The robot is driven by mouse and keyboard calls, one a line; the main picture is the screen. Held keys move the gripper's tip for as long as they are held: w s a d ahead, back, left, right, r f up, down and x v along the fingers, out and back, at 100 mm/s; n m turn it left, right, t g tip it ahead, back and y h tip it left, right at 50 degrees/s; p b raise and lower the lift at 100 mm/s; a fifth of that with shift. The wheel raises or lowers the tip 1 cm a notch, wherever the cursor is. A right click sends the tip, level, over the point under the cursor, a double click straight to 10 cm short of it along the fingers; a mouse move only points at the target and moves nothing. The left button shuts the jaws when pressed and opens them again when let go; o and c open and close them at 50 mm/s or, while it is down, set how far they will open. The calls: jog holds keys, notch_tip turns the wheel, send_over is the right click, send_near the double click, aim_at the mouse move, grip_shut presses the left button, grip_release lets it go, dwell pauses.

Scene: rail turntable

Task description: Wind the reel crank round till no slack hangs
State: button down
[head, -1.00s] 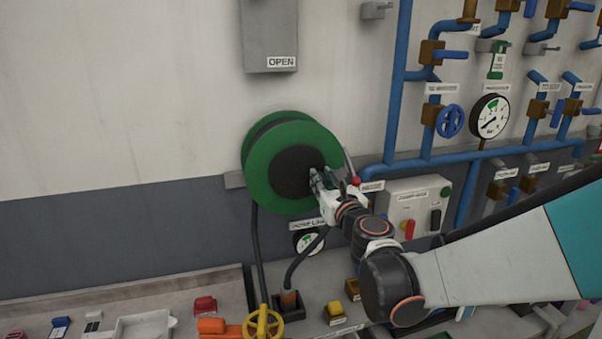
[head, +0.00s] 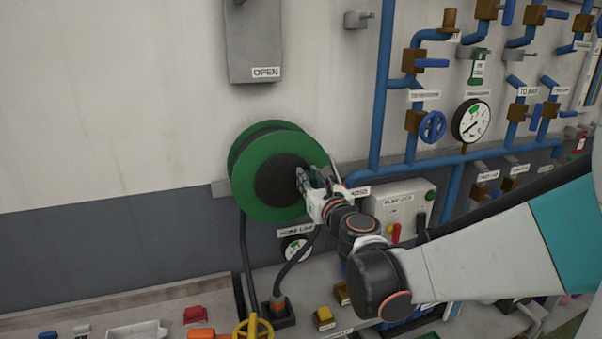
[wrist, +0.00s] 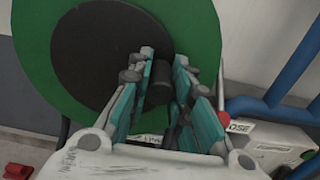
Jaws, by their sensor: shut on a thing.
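The green hose reel (head: 250,203) with its dark round hub is mounted on the wall; it fills the top of the wrist view (wrist: 205,30). The crank's dark knob (wrist: 158,94) sits between my fingers in front of the hub's lower right part. My gripper (head: 304,180) is at the reel's right side and shut on this knob; its fingertips in the wrist view (wrist: 162,70) lie either side of it. A black hose (head: 246,265) hangs from the reel's left side to the bench. The rest of the crank is hidden behind my gripper.
Blue pipes with valves and a pressure gauge (head: 470,121) cover the wall at right. A grey switch box (head: 405,203) sits close right of my gripper. A yellow handwheel (head: 253,329) and a second hose end (head: 279,303) are below. The wall left of the reel is bare.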

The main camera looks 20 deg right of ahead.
aim_at(295, 163)
jog(key=shift+s+r, duration=0.1)
jog(key=shift+a+r+p, duration=0.25)
jog(key=shift+r+p, duration=0.25)
jog(key=shift+r, duration=0.15)
jog(key=shift+a, duration=0.1)
jog(key=shift+a+r+p, duration=0.3)
jog(key=shift+r+p, duration=0.15)
jog(key=shift+r, duration=0.1)
jog(key=shift+a, duration=0.15)
jog(key=shift+a+r+p, duration=0.3)
jog(key=shift+a+r, duration=0.1)
jog(key=shift+a, duration=0.1)
